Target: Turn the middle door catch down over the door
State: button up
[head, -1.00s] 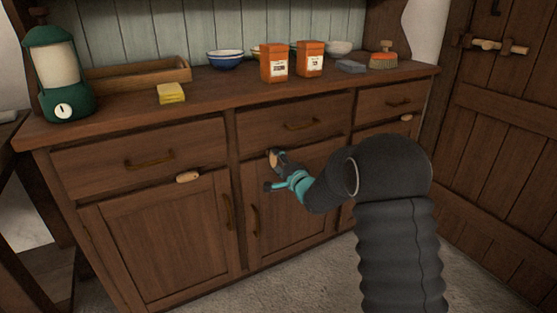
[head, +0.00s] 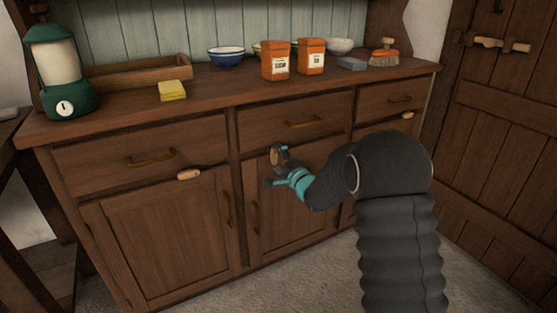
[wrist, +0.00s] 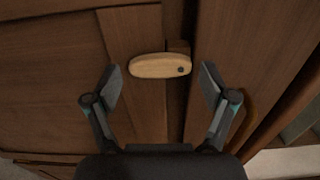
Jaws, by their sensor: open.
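The middle door catch (wrist: 152,66) is a pale wooden oval with a dark pivot at one end. In the turned wrist view, it runs from the pivot near the gap below the drawer onto the door's top rail (wrist: 135,100), so it points down over the door. My gripper (wrist: 160,90) is open, with one finger on each side of the catch and visible space between. In the head view, my gripper (head: 272,168) is at the top of the middle door (head: 285,215) and partly hides the catch (head: 276,157).
The left catch (head: 189,174) and right catch (head: 408,115) lie sideways above their doors. Drawer handle (head: 303,123) and door handle (head: 256,220) stick out nearby. A lantern (head: 60,75), tray, sponge, bowls, orange boxes and brush stand on the counter (head: 215,92).

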jog(key=v, duration=1.2)
